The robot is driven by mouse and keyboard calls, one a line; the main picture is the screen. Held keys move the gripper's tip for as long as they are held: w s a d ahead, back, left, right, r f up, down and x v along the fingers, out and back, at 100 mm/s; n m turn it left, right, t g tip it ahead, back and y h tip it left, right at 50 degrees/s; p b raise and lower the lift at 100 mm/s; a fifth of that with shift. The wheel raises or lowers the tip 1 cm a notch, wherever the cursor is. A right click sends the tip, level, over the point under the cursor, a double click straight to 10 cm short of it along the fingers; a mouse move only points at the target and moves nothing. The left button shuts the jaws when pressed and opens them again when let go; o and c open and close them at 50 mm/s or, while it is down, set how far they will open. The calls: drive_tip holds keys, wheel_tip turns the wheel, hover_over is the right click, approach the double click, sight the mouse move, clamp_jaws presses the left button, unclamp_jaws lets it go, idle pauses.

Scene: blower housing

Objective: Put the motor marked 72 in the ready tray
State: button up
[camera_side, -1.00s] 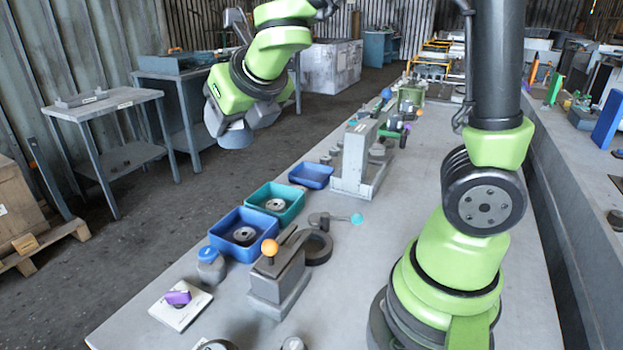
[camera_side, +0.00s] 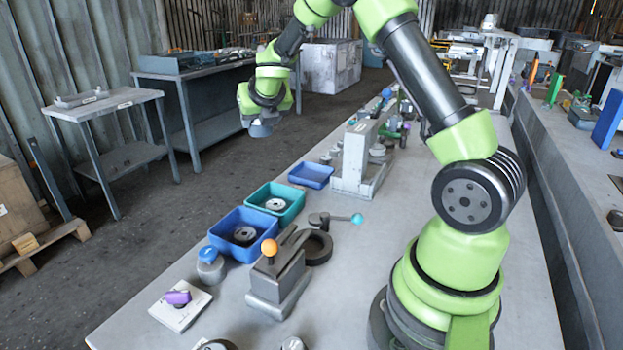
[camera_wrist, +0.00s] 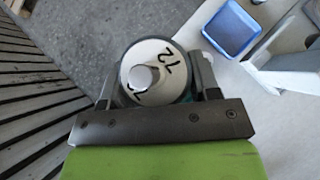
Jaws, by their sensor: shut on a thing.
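My gripper (camera_side: 262,127) is raised in the air beyond the left edge of the bench. In the wrist view my gripper (camera_wrist: 156,84) has its fingers on both sides of a round motor (camera_wrist: 135,55) with a white face and a central shaft. The black marking on the face reads 72. A blue tray (camera_side: 219,247) and a teal tray (camera_side: 297,207) stand on the bench, each holding a round part. A smaller blue tray (camera_side: 324,180) beyond them looks empty. No label shows which one is the ready tray. A blue tray (camera_wrist: 232,30) also shows at upper right in the wrist view.
A grey upright fixture (camera_side: 352,165) stands beside the small blue tray. An orange-knobbed clamp (camera_side: 278,280) and a teal-knobbed lever (camera_side: 335,219) stand near the larger trays. A white block with a purple piece (camera_side: 180,309) lies at the front left.

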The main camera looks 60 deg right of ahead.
drive_tip(key=s+d+f+m+g+h, duration=0.15)
drive_tip(key=d+f, duration=0.25)
drive_tip(key=d, duration=0.4)
drive_tip(key=s+d+f+m, duration=0.2)
drive_tip(key=d+f, duration=0.2)
drive_tip(key=d, duration=0.4)
drive_tip(key=shift+s+d+f, duration=0.1)
drive_tip(key=shift+d+f, duration=0.1)
drive_tip(key=shift+f, duration=2.4)
drive_tip(key=shift+d+f, duration=0.2)
drive_tip(key=shift+f, duration=2.4)
drive_tip(key=shift+f, duration=0.1)
drive_tip(key=shift+f, duration=0.1)
drive_tip(key=o, duration=1.4)
drive_tip(key=shift+c, duration=0.2)
